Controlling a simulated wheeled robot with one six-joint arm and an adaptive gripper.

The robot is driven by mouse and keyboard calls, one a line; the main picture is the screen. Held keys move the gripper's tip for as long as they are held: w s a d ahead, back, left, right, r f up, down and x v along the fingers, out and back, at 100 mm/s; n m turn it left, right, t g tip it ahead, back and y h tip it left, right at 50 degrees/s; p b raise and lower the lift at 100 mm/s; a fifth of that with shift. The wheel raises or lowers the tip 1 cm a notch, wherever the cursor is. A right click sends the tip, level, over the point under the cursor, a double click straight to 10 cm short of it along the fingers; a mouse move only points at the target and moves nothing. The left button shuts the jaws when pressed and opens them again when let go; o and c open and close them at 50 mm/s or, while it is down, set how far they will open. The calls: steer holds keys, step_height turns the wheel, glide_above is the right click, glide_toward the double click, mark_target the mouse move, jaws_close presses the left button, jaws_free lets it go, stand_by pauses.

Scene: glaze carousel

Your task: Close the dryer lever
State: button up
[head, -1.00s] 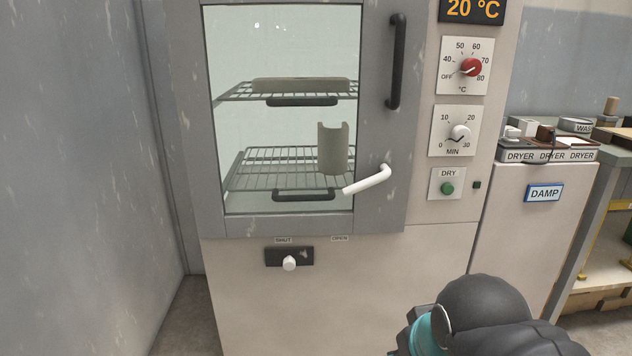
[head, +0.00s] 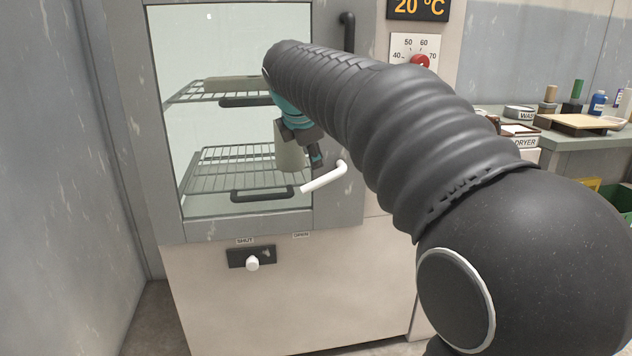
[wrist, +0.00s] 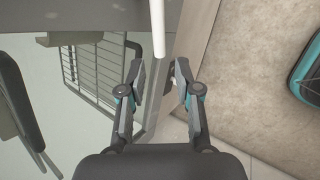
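The dryer lever (head: 325,180) is a white bent handle on the dryer door's right frame. It slants down and to the left from its pivot. In the wrist view the lever (wrist: 158,28) comes down from the top edge, its lower end just ahead of the gap between my fingertips. My gripper (head: 317,160) hangs in front of the door glass, just above the lever in the head view. In the wrist view my gripper (wrist: 159,78) is open, with nothing between the fingers. My arm hides part of the dryer's front.
A white slider knob (head: 252,263) sits below, near the SHUT label. A bench (head: 560,140) stands at right; a wall is close at left.

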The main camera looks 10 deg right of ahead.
mark_target(320, 179)
steer(key=x, duration=1.3)
steer(key=shift+w+d+f+b, duration=0.1)
steer(key=shift+w+f+b, duration=0.15)
steer(key=shift+w+b, duration=0.05)
steer(key=shift+c, duration=0.3)
jaws_close()
